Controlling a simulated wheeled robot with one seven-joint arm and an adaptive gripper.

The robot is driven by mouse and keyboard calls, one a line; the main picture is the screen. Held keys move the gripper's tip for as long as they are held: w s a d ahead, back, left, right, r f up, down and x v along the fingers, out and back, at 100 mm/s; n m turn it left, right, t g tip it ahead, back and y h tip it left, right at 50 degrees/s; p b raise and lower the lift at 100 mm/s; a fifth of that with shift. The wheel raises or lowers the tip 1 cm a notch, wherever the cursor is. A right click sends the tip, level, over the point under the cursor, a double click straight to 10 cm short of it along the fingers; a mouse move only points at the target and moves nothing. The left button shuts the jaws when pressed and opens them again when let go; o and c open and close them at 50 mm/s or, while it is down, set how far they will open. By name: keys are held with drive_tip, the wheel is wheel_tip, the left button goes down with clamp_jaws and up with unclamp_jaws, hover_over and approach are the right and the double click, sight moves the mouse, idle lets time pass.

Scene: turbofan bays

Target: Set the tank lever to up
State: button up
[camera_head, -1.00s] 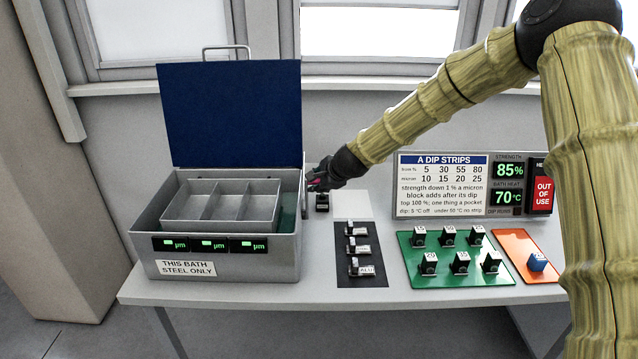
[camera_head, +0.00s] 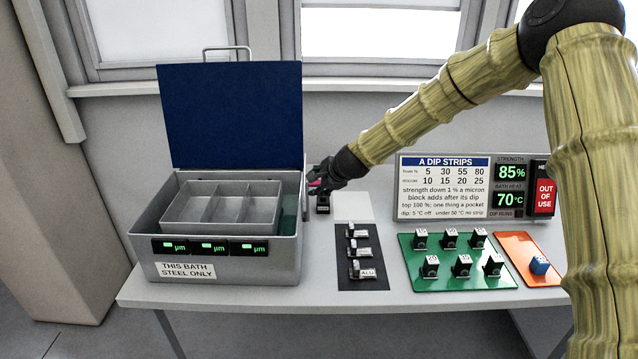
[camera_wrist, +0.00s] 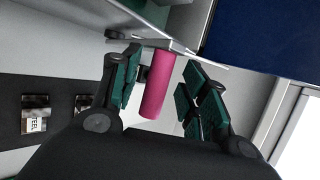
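The steel tank (camera_head: 215,268) stands at the left of the bench with its blue lid (camera_head: 235,115) raised. The tank lever has a pink handle (camera_wrist: 157,85) on a metal arm at the tank's right side. In the head view only a bit of pink shows at the fingers. My gripper (camera_head: 318,183) is at that side. In the wrist view my gripper (camera_wrist: 160,95) is open, with one green-padded finger on each side of the pink handle. I cannot tell whether the fingers touch it. The lever's setting is not readable.
A tray with compartments (camera_head: 220,210) sits in the tank. A dark mat (camera_head: 362,280) with several small labelled pieces lies right of the tank.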

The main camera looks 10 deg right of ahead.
drive_tip(key=v, duration=1.2)
